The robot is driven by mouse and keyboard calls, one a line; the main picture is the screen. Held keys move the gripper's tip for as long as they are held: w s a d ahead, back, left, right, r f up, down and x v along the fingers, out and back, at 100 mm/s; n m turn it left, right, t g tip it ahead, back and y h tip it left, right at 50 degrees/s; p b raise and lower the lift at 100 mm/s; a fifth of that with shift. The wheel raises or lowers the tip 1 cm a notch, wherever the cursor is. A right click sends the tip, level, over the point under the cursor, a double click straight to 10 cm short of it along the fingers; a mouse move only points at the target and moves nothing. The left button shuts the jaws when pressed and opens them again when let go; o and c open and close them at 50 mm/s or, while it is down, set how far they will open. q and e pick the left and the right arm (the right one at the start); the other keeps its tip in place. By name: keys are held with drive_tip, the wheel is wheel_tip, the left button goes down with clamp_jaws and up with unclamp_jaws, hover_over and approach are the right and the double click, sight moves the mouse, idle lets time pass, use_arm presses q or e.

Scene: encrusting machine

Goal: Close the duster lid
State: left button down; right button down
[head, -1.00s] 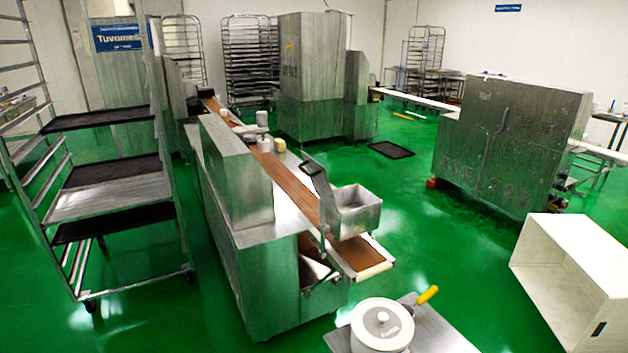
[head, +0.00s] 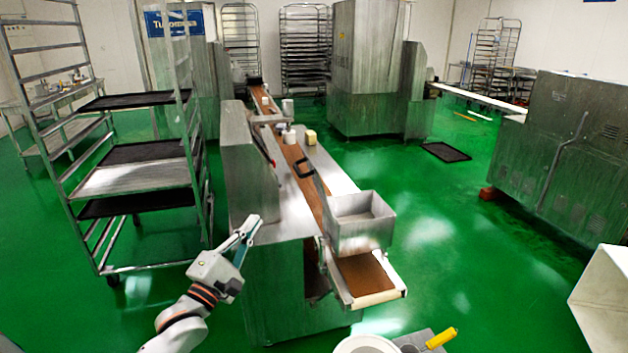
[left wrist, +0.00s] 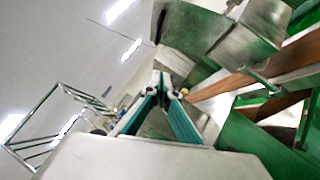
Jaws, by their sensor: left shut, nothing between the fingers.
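The duster is an open-topped metal box (head: 362,235) over the near end of the machine's brown conveyor in the head view. I cannot pick out the lid surely in that view. My right gripper is not in view.
The machine's tall metal housing (head: 247,170) stands behind my left gripper. A tray rack (head: 135,190) is at the left. A white round-topped pot (head: 366,345) and a yellow-handled tool (head: 441,338) are at the bottom edge. Green floor is clear right of the duster.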

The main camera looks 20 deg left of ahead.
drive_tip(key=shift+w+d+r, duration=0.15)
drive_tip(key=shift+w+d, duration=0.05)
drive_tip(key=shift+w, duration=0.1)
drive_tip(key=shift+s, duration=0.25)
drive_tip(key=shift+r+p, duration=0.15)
drive_tip(key=shift+p, duration=0.25)
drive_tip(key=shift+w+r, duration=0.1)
use_arm(q)
drive_tip(key=w+d+r, duration=0.1)
drive_tip(key=w+r, duration=0.2)
drive_tip(key=w, duration=0.3)
drive_tip(key=w+d+r, duration=0.2)
drive_tip(key=w+r, duration=0.1)
drive_tip(key=w, duration=0.3)
drive_tip(key=shift+d+r+n, duration=0.25)
drive_tip(key=shift+r+n, duration=0.05)
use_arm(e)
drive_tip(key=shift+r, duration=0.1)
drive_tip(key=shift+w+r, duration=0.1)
use_arm(q)
drive_tip(key=shift+w, duration=0.1)
